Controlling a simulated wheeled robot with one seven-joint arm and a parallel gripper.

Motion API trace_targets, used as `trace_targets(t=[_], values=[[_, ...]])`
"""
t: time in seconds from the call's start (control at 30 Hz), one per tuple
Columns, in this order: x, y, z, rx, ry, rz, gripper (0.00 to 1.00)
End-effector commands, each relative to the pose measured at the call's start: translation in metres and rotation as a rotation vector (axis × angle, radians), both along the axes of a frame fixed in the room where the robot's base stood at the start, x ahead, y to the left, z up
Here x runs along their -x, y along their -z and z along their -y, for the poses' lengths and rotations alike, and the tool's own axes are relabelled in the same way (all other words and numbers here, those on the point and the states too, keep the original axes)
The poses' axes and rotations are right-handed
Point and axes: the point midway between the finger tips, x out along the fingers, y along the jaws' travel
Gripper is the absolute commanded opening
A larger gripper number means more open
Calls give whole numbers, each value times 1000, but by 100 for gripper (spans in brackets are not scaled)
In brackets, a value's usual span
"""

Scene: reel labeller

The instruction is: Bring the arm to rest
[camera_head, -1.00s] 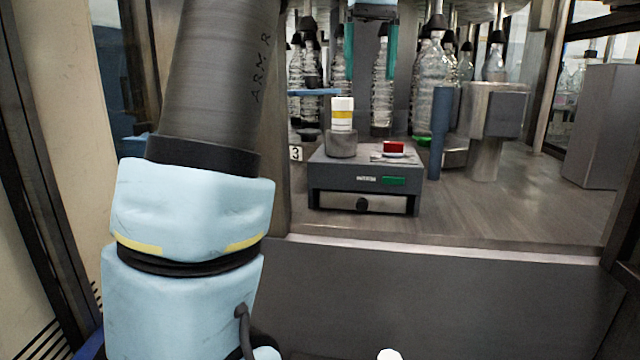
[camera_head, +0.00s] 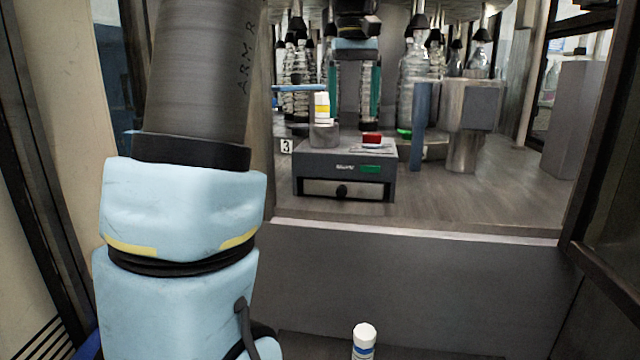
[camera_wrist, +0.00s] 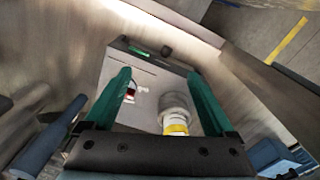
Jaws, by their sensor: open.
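My gripper (camera_head: 354,112) hangs beyond the grey box (camera_head: 342,188) in the head view, its two teal fingers apart with nothing between them. In the wrist view my gripper (camera_wrist: 159,75) is open, its fingers framing the box top from above. A white cylinder with a yellow band (camera_head: 322,106) stands in a round grey holder (camera_head: 324,135) on the box. It also shows in the wrist view (camera_wrist: 176,127). The fingers do not visibly grip it. My arm runs along the left of the head view.
A small red block (camera_head: 372,138) lies on the box top. Clear bottles (camera_head: 412,88) hang behind. A blue post (camera_head: 421,125) and metal block (camera_head: 467,105) stand right. A white bottle with a blue band (camera_head: 363,342) stands at the front bottom.

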Motion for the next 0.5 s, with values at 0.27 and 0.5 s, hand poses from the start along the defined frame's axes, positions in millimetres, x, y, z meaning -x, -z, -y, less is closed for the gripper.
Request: trace_targets(t=[0.27, 0.5], values=[[17, 97, -45, 4, 66, 26, 89], [78, 204, -99, -2, 161, 71, 89]])
